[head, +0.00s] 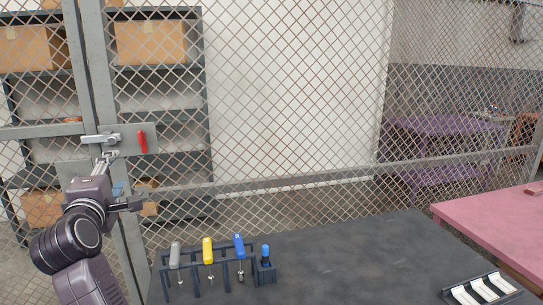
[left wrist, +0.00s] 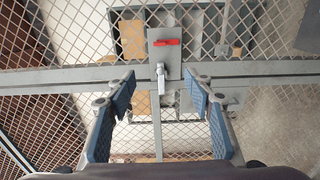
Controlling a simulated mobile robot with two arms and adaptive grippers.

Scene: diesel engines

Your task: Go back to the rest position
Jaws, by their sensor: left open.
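My left gripper (head: 122,193) is raised at the left of the head view, in front of the wire mesh fence and its gate post. In the left wrist view its two blue-padded fingers (left wrist: 160,98) are apart with nothing held between them. Ahead of them are a grey latch plate (left wrist: 157,62) with a red handle (left wrist: 167,43) and a pale lever. The latch plate (head: 128,141) and red handle (head: 143,141) also show in the head view, just above the gripper. My right gripper is in neither view.
A dark table (head: 340,262) below holds a rack (head: 180,262) of screwdrivers with grey, yellow and blue handles. A tray with white strips (head: 482,291) lies at its right. A pink table (head: 500,222) stands further right. Shelves with cardboard boxes (head: 150,42) are behind the mesh.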

